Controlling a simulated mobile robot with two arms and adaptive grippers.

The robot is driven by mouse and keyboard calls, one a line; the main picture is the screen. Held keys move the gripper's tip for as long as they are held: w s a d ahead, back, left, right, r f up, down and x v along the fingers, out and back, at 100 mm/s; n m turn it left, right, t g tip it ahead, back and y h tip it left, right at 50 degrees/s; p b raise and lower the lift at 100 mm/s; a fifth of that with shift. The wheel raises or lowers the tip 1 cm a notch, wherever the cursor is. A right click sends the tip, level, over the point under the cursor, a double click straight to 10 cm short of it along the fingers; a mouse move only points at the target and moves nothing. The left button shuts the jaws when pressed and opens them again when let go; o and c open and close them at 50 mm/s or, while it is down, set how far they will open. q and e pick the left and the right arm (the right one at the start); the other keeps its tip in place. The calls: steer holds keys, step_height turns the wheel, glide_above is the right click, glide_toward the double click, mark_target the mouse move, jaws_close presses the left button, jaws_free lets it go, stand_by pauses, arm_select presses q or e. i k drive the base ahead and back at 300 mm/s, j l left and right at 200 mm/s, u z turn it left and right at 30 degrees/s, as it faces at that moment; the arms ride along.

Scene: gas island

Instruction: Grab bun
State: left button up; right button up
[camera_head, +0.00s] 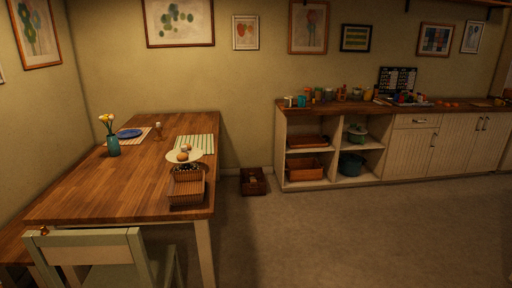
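Small round tan items that look like buns (183,156) rest on a white plate or stand (197,154) near the right edge of the wooden table (110,180). They are small in view, so I cannot tell their exact kind. Neither of my grippers shows in the head view.
A brown basket (187,188) is in front of the stand. A teal vase (113,145), a blue plate (129,133) and a striped mat (205,143) are on the table. A chair (95,250) stands at its near end. Open floor (330,235) lies to the right.

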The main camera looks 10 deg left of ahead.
mark_target(181, 157)
steer(key=i+l+u, duration=0.15)
steer(key=i+u, duration=0.25)
steer(key=i, duration=0.2)
steer(key=i+l+u, duration=0.3)
steer(key=i+u, duration=0.15)
steer(key=i+l+u, duration=0.4)
steer(key=i+l, duration=0.1)
steer(key=i, duration=0.1)
